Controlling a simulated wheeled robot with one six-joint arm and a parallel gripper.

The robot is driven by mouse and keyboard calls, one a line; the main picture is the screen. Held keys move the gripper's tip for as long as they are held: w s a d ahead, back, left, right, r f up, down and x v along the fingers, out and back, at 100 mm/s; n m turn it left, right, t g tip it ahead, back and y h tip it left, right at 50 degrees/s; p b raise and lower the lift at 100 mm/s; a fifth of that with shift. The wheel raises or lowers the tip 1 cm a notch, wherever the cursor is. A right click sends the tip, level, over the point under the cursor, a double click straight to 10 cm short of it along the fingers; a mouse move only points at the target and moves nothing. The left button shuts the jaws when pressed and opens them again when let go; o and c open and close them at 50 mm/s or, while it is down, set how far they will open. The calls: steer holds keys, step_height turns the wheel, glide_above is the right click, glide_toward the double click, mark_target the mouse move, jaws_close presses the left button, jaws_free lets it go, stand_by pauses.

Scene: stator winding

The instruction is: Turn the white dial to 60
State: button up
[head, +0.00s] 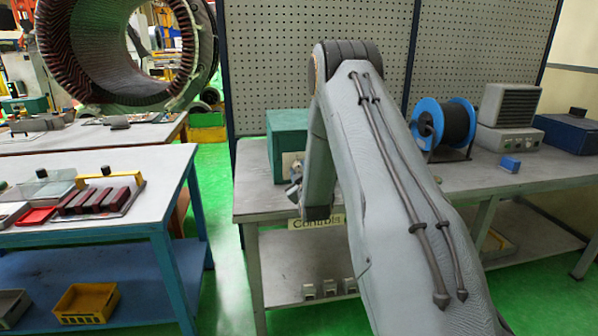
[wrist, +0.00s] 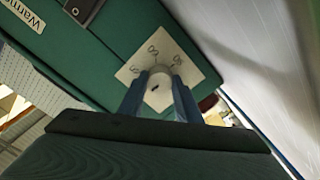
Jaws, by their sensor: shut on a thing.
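The white dial (wrist: 159,72) sits on a pale square scale plate (wrist: 187,73) on the front of a green box (wrist: 118,47). The plate looks turned like a diamond in the wrist view. It has small printed numbers along its upper side, too small to read surely. A short dark mark shows on the dial. My gripper (wrist: 160,88) is shut on the dial, with one blue-grey finger on each side. In the head view, the green box (head: 287,130) stands on the grey bench, and my arm covers the dial area.
A blue-legged table (head: 130,165) stands at left. Green floor shows between them.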

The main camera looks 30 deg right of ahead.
steer(key=shift+m, duration=0.3)
steer(key=m+b, duration=0.3)
steer(key=m, duration=0.2)
steer(key=shift+m, duration=0.4)
steer(key=m+b, duration=0.1)
steer(key=m, duration=0.2)
steer(key=shift+m, duration=0.3)
steer(key=m+b, duration=0.1)
steer(key=m, duration=0.2)
steer(key=shift+d+m, duration=0.1)
steer(key=shift+m, duration=0.2)
steer(key=m+b, duration=0.1)
steer(key=m, duration=0.4)
steer(key=shift+b, duration=0.35)
steer(key=m+b, duration=0.1)
steer(key=m, duration=0.4)
steer(key=o, duration=1.1)
steer(key=shift+c, duration=0.2)
